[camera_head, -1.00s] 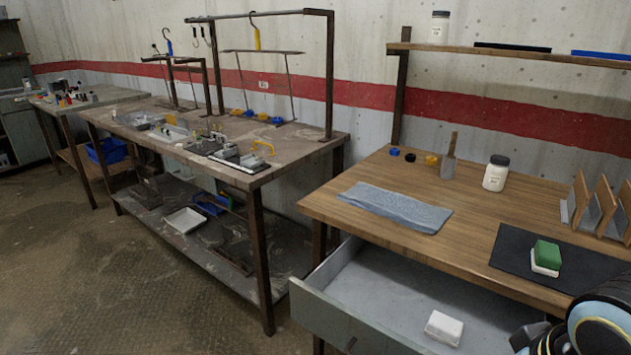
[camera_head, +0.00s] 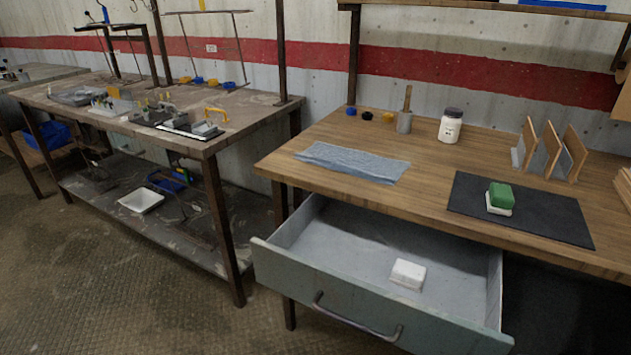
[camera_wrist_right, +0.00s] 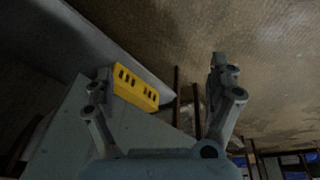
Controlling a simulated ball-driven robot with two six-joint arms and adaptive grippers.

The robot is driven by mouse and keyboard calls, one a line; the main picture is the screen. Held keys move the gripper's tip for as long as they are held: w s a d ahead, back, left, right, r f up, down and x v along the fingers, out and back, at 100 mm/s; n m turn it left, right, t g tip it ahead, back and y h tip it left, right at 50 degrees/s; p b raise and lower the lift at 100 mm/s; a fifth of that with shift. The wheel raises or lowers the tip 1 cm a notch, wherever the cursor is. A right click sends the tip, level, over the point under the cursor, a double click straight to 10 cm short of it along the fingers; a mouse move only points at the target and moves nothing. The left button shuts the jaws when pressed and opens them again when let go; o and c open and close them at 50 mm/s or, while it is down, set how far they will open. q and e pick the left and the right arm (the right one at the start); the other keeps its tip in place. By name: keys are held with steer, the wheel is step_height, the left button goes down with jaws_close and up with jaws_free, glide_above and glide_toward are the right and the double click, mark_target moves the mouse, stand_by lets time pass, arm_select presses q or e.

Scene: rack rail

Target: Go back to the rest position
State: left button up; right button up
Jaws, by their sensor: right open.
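My right gripper (camera_wrist_right: 165,85) shows in the right wrist view. Its two fingers are spread wide apart, and I see nothing held between them. Neither gripper shows in the head view. My left gripper is out of sight. In the head view, the wooden workbench (camera_head: 330,135) stands at the right with its grey drawer (camera_head: 375,310) pulled open. A white block (camera_head: 408,273) lies inside the drawer.
A grey-blue cloth (camera_head: 352,162), a white jar (camera_head: 450,127) and a green-and-white block (camera_head: 500,198) on a dark mat (camera_head: 545,218) are on the bench. Floor is clear at lower left (camera_head: 110,270).

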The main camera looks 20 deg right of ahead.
steer(key=s+f+b, duration=0.2)
steer(key=s+f, duration=0.8)
steer(key=f, duration=0.3)
steer(key=s+d+f+g+b, duration=0.1)
steer(key=s+f+b, duration=0.2)
steer(key=s+f, duration=0.7)
step_height(320, 180, down, 4)
steer(key=shift+s+d+f+g, duration=0.1)
steer(key=shift+s+d+g, duration=0.15)
steer(key=shift+s+g, duration=0.1)
